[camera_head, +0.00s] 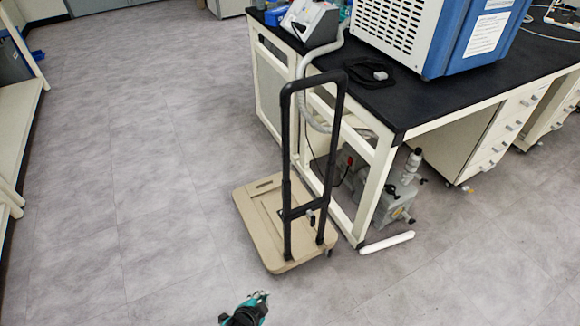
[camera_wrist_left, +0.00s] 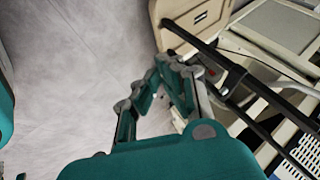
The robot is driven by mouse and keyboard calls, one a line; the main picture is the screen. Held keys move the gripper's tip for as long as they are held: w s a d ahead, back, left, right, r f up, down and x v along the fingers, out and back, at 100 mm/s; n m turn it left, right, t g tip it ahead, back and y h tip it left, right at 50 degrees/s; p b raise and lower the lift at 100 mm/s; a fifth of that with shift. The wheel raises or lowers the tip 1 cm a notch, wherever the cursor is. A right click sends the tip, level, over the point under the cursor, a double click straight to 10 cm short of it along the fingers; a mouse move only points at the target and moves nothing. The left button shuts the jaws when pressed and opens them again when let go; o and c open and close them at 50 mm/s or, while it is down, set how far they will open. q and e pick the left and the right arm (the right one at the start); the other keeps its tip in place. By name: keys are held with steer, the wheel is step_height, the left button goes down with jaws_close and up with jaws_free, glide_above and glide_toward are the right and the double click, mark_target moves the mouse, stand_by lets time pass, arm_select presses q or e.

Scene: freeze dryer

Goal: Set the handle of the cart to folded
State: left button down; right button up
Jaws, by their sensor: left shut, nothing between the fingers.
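The cart (camera_head: 258,222) has a beige platform lying flat on the floor, in the middle of the head view. Its black handle (camera_head: 287,145) stands upright, with two posts, a top bar and a lower crossbar. In the left wrist view the handle (camera_wrist_left: 247,84) runs diagonally at the right, and part of the cart platform (camera_wrist_left: 205,15) shows at the top. My left gripper (camera_head: 260,296) is at the bottom of the head view, in front of the cart and apart from the handle. Its fingers (camera_wrist_left: 168,62) are shut and empty. My right gripper is not seen.
A black-topped bench (camera_head: 425,103) stands close behind and right of the cart, carrying a blue and white machine (camera_head: 435,30). A pump (camera_head: 398,190) sits under it, and a white rod (camera_head: 387,242) lies beside the bench leg.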

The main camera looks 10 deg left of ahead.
mark_target(289, 159)
arm_select(q)
steer(key=w+d+r+m+t+h+b, duration=0.1)
steer(key=w+d+r+m+t+b, duration=0.25)
steer(key=w+r, duration=0.65)
step_height(289, 159, up, 24)
steer(key=w+d+m+t+b, duration=0.1)
steer(key=w+m+t+b, duration=0.1)
steer(key=m+t, duration=0.3)
steer(key=shift+w+d+t+b, duration=0.3)
steer(key=shift+t+b, duration=0.25)
steer(key=shift+b, duration=0.3)
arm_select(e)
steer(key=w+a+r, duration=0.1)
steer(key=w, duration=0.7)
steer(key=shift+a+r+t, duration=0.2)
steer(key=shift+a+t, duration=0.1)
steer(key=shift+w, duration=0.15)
